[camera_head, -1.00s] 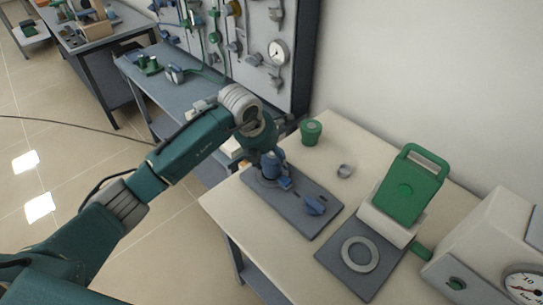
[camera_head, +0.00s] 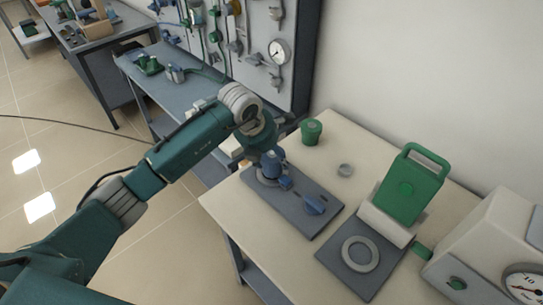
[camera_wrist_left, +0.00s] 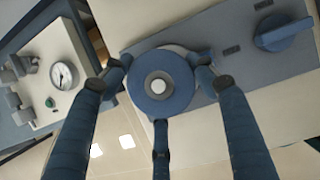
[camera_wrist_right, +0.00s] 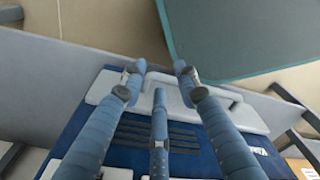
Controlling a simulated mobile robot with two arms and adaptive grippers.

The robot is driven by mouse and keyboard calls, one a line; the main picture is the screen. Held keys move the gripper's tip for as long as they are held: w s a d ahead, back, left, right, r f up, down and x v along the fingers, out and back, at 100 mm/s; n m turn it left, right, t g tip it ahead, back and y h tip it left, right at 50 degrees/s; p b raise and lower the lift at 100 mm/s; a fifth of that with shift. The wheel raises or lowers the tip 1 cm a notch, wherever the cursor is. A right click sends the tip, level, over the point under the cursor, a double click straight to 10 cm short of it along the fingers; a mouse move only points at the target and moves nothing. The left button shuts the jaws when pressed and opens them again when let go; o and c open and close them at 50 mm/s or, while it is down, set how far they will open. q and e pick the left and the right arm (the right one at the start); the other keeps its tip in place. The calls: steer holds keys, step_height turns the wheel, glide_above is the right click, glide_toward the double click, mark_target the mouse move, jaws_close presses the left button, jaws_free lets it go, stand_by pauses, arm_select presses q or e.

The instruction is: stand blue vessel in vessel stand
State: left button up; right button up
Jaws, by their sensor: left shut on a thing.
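My left gripper (camera_head: 273,172) is shut on a blue vessel (camera_wrist_left: 158,84). The left wrist view shows its round blue top with a pale centre between the three fingers. In the head view, the vessel is upright over the back left end of a grey plate (camera_head: 305,222) with a blue knob; a pale round rim shows around its foot. The fingers hide part of it, and I cannot tell whether it rests on the plate. A grey ring (camera_head: 360,254) lies on another dark plate at right; I cannot tell which is the vessel stand. My right gripper (camera_wrist_right: 158,75) is open and empty.
A green device with a handle (camera_head: 410,187) stands behind the ring. A green cup (camera_head: 311,132) and a small grey disc (camera_head: 345,170) are on the cream table. A white box with a dial (camera_head: 490,250) is at right. A blue case (camera_wrist_right: 150,140) lies below my right gripper.

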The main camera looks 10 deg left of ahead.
arm_select(q)
steer(key=shift+w+f+b, duration=0.1)
steer(key=shift+f+b, duration=0.45)
steer(key=shift+b, duration=0.2)
stand_by(0.8)
